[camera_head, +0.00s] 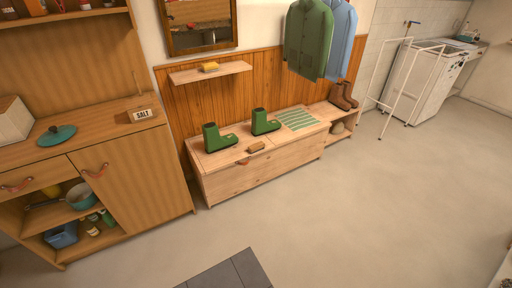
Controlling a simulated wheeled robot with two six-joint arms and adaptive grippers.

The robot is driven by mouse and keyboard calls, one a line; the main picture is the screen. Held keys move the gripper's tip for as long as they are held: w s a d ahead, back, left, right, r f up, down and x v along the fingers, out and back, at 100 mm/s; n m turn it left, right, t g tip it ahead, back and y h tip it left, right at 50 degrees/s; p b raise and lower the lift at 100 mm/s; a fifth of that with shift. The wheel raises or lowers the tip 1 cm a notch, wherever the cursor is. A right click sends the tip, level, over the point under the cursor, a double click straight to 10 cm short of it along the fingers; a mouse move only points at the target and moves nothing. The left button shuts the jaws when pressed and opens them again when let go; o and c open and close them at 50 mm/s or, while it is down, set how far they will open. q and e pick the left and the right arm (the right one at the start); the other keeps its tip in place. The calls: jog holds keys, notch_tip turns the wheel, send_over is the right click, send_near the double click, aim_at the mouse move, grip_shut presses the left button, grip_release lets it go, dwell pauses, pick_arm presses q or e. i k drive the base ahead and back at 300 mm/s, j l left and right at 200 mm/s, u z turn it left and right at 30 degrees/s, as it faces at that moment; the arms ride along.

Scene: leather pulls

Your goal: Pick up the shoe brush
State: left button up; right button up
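A small brown block with a darker side, which looks like the shoe brush (256,147), lies near the front edge of the wooden bench (225,165). It is in front of a pair of green boots (214,139). A yellowish block (209,67), perhaps a sponge or another brush, lies on the wall shelf (185,76) above. Neither of my grippers shows in the head view.
A striped green mat (297,120) lies on the bench, with brown boots (343,95) to its right. A wooden cabinet (150,165) stands at left. A dark floor mat (230,275) lies in front. A white rack (402,85) stands at right. The floor before the bench is clear.

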aim_at(254, 148)
jog(key=i+u, duration=0.1)
jog(key=i, duration=1.3)
jog(key=i+u, duration=0.15)
jog(key=i, duration=0.5)
jog(key=i+l+u, duration=0.1)
jog(key=i, duration=0.6)
jog(key=l, duration=0.1)
